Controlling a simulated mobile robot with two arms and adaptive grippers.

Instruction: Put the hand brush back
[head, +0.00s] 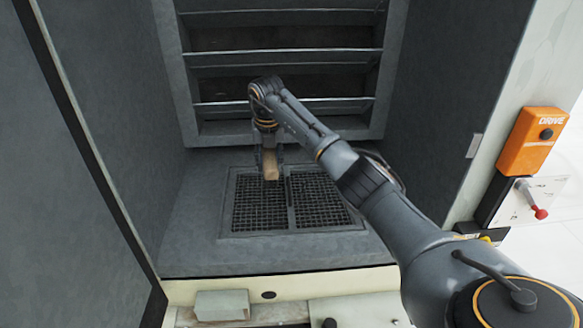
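My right arm reaches in from the lower right to the middle of the cabinet. Its gripper (269,157) points down, with its fingers on either side of a tan, wood-coloured piece, which looks like part of the hand brush (271,167). The gripper seems shut on it. The piece is in front of or above the left dark grate (258,208); its exact height is hard to tell. Bristles cannot be made out. My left gripper is not in view.
Grey cabinet walls stand close on both sides. Slatted louvres (285,60) fill the back. A second grate (322,203) lies to the right. An orange DRIVE box (533,141) and a red-knobbed lever (540,213) are outside at right. The floor front (200,258) is clear.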

